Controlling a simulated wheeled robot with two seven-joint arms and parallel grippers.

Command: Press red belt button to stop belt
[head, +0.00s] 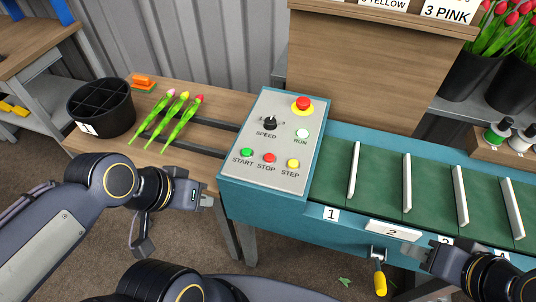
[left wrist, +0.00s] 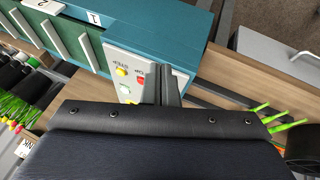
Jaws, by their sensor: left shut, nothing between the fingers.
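The control panel (head: 272,140) stands at the left end of the teal belt unit. The red STOP button (head: 270,158) sits between the green START button (head: 246,152) and the yellow STEP button (head: 293,163). A larger red mushroom button (head: 303,103) on a yellow base is at the panel's top. My left gripper (head: 208,196) is shut and empty, left of the panel's front corner and apart from the buttons. In the left wrist view its fingers (left wrist: 171,72) appear beside the red button (left wrist: 140,79). My right gripper (head: 426,257) is by the belt's front edge; its opening is unclear.
The green belt (head: 380,185) has several white dividers. A SPEED knob (head: 270,123) and pale RUN lamp (head: 302,133) are on the panel. Three tulips (head: 182,115) lie on the wooden table beside a black divided bucket (head: 101,107). A yellow-handled tool (head: 380,280) hangs in front.

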